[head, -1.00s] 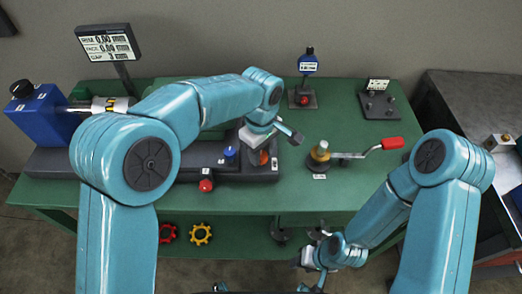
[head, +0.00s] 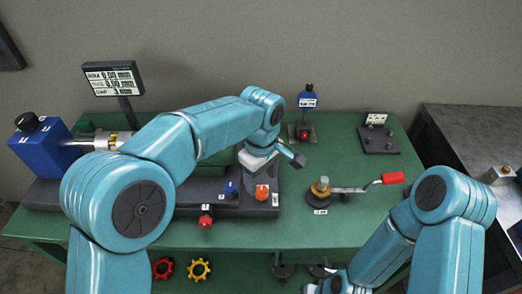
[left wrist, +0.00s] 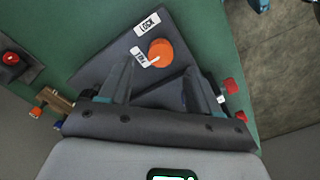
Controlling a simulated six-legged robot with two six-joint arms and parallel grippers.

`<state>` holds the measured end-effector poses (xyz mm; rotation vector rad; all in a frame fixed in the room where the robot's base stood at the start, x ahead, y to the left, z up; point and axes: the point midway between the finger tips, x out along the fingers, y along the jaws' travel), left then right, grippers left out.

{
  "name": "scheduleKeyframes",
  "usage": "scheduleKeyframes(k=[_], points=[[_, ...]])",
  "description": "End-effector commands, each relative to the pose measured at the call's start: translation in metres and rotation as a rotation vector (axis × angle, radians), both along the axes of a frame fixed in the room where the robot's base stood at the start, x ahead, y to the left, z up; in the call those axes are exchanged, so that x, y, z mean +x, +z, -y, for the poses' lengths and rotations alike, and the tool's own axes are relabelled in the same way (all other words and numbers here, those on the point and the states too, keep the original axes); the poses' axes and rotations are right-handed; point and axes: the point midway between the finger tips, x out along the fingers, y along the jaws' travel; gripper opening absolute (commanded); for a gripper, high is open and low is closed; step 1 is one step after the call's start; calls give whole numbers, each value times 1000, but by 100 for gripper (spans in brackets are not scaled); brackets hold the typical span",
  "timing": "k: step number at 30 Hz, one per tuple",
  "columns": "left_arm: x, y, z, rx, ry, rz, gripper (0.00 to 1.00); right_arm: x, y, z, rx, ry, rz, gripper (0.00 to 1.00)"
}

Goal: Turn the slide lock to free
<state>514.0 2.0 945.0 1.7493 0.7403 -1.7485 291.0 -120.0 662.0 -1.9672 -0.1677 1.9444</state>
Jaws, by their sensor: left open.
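The slide lock is a round orange knob (head: 262,192) on the dark machine base, near its right end. In the left wrist view the orange knob (left wrist: 161,52) has a LOCK label (left wrist: 147,23) above it and a FREE label (left wrist: 139,60) to its left. A small pale mark on the knob's lower left side seems to face the FREE label. My left gripper (head: 275,158) is open and empty, just behind the knob in the head view. In the left wrist view, the knob shows beyond the open fingers (left wrist: 158,72), apart from them. My right gripper (head: 328,284) is partly cut off at the bottom edge.
A blue knob (head: 231,190) and a red knob (head: 206,221) stand close to the left of the lock. A crank with a red handle (head: 392,178) lies to the right. A post with a blue display (head: 307,100) stands behind. Green table between them is clear.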

Motion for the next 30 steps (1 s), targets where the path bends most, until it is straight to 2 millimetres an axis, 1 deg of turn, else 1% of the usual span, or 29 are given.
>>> scheduleKeyframes(k=[1,6,9,12,15,18,30], points=[[1,16,1,-3,0,5,63,0,2,0,0,0,0,43],[1,63,0,-2,0,5,63,0,8,0,0,0,0,43],[1,85,0,-2,0,4,63,0,11,0,0,0,0,43],[0,103,0,-1,0,1,63,0,15,0,0,0,0,43],[0,113,0,-1,-1,1,63,0,17,0,0,0,0,43],[0,118,0,0,-1,0,63,0,17,0,0,0,0,43],[0,119,-1,0,0,0,63,0,17,0,0,0,0,43]])
